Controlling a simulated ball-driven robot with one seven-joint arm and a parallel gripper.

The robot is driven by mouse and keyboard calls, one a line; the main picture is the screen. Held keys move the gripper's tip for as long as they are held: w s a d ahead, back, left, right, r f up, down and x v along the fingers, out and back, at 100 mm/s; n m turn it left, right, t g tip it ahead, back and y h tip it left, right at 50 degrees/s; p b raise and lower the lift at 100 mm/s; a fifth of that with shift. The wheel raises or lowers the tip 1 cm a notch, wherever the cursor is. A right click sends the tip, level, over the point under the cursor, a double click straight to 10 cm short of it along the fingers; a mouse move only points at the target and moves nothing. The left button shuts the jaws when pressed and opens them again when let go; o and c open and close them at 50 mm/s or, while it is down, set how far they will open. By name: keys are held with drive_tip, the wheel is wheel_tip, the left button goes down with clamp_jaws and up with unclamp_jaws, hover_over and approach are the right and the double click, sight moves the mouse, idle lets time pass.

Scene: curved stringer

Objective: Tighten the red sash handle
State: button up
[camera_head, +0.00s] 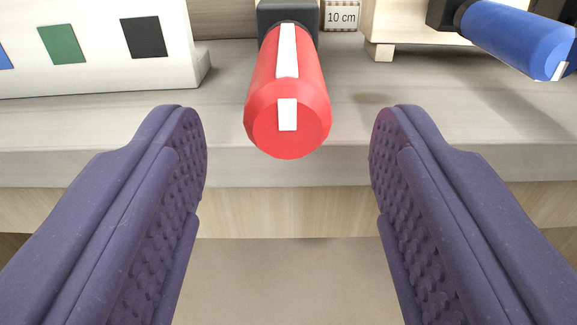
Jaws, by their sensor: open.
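The red sash handle (288,88) is a red cylinder with a white stripe along its top and a white mark on its near end. It points toward me from a dark mount (287,14) at the top middle. My gripper (288,150) is open, its two purple, studded fingers spread wide on the left and right. The red handle's near end lies between the fingertips in the picture, apart from both. The gap between the fingers is empty lower down.
A blue handle (520,40) sticks out at the upper right. A white block (100,45) with coloured squares stands at the upper left. A "10 cm" label (341,17) is behind. The pale bench top (345,120) ends at a front edge below the red handle.

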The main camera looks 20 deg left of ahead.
drive_tip(key=shift+s, duration=0.15)
drive_tip(key=b+v, duration=0.2)
drive_tip(key=v, duration=0.5)
drive_tip(key=shift+s, duration=0.4)
drive_tip(key=shift+d, duration=0.15)
drive_tip(key=w+d+r+m+h, duration=0.1)
drive_tip(key=w+d+r, duration=0.2)
drive_tip(key=r, duration=0.8)
drive_tip(key=w+d+r+h, duration=0.1)
drive_tip(key=w+d+r, duration=0.2)
drive_tip(key=r, duration=0.9)
drive_tip(key=s+d+r+m+g+h, duration=0.1)
drive_tip(key=s+d+r, duration=0.4)
drive_tip(key=s+r, duration=0.3)
drive_tip(key=s+d+r+m+g+h, duration=0.1)
drive_tip(key=s+d+r, duration=0.4)
drive_tip(key=r, duration=1.2)
drive_tip(key=s+h, duration=0.1)
drive_tip(key=s, duration=0.3)
drive_tip(key=shift+s+r, duration=0.25)
drive_tip(key=shift+r, duration=0.05)
